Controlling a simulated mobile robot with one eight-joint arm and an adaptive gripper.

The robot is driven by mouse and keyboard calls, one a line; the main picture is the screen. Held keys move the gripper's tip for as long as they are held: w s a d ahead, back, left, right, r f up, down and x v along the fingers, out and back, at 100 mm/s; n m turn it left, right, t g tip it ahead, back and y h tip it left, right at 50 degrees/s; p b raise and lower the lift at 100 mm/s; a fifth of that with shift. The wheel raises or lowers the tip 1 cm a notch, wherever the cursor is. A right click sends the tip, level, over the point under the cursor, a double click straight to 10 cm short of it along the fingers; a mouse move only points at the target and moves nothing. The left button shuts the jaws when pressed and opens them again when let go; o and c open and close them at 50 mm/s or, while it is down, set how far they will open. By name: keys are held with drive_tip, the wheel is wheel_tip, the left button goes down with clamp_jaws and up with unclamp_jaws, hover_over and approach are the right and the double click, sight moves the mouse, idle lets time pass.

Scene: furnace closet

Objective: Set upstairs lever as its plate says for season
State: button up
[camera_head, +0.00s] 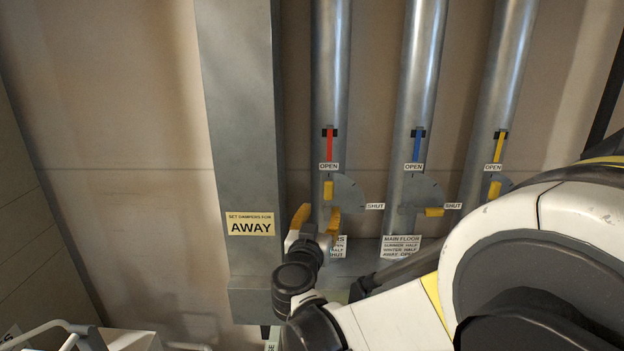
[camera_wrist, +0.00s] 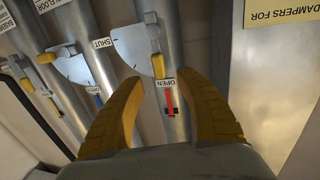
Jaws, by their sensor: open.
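The upstairs lever has a yellow handle (camera_head: 328,190) on the left pipe with the red stripe. It points up at the OPEN label, and the handle also shows in the wrist view (camera_wrist: 158,66). Its plate (camera_head: 338,247) is partly hidden by my gripper; "RS" shows at the top and the bottom line ends in "SHUT". The season sign (camera_head: 250,223) reads "SET DAMPERS FOR AWAY". My gripper (camera_head: 318,212) is open and empty, just below the handle in the head view. In the wrist view the handle is beyond and between the fingertips (camera_wrist: 165,84), apparently untouched.
The middle pipe's lever (camera_head: 434,212) points at SHUT; its MAIN FLOOR plate (camera_head: 401,246) sits below. The right pipe's lever (camera_head: 494,190) points up at OPEN. A grey duct (camera_head: 240,110) stands left of the pipes. My arm covers the lower right.

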sight(328, 194)
drive_tip(key=w, duration=0.3)
drive_tip(key=w+d+b, duration=0.1)
drive_tip(key=w, duration=0.3)
drive_tip(key=w+d, duration=0.1)
drive_tip(key=w, duration=0.2)
drive_tip(key=shift+w+d+b, duration=0.15)
drive_tip(key=shift+w+b, duration=0.05)
drive_tip(key=shift+b, duration=0.15)
clamp_jaws()
